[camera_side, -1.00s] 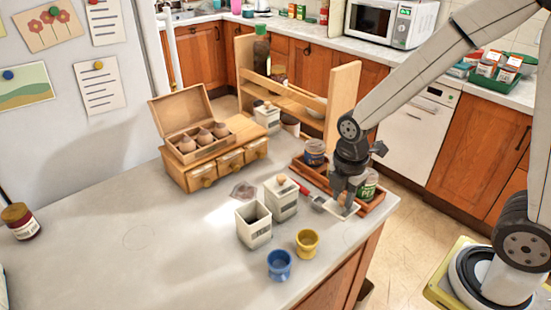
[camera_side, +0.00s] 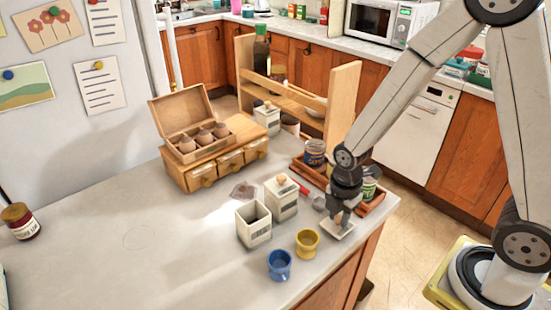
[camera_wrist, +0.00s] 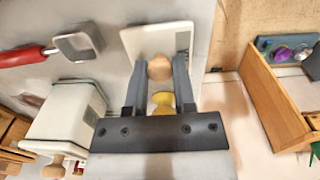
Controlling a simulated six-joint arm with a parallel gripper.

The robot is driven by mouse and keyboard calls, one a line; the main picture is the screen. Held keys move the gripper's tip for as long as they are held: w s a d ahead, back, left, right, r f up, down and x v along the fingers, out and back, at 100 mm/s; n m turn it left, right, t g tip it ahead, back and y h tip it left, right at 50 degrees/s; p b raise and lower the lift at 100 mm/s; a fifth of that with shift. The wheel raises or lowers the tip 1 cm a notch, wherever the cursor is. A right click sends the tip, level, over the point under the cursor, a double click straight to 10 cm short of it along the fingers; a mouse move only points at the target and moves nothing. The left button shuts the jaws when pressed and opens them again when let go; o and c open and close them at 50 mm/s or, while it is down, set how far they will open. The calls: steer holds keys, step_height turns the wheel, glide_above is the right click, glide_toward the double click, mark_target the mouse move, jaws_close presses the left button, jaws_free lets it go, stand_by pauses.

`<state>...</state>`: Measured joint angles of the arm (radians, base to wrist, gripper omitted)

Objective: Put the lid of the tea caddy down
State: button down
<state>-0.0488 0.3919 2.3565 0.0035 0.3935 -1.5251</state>
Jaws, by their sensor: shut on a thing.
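The white square lid (camera_side: 336,231) with a wooden knob is at my gripper (camera_side: 338,216) in the side view, over the counter's right end. In the wrist view my gripper (camera_wrist: 160,75) is shut on the knob (camera_wrist: 160,67), with the white lid plate (camera_wrist: 160,38) beyond it. The lid is low, at or just above the counter; I cannot tell whether it touches.
A closed white canister (camera_side: 281,200) with a wooden knob stands between the open caddy and my gripper. A yellow cup (camera_side: 307,243) and a blue cup (camera_side: 279,265) stand in front. A red-handled tool (camera_wrist: 25,57) lies near the lid. A wooden tray (camera_side: 372,205) with jars is behind.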

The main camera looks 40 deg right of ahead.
mark_target(339, 217)
steer(key=shift+f, duration=0.4)
steer(key=shift+f, duration=0.15)
steer(key=shift+c, duration=2.2)
jaws_free()
step_height(339, 217, up, 12)
steer(key=shift+r, duration=0.2)
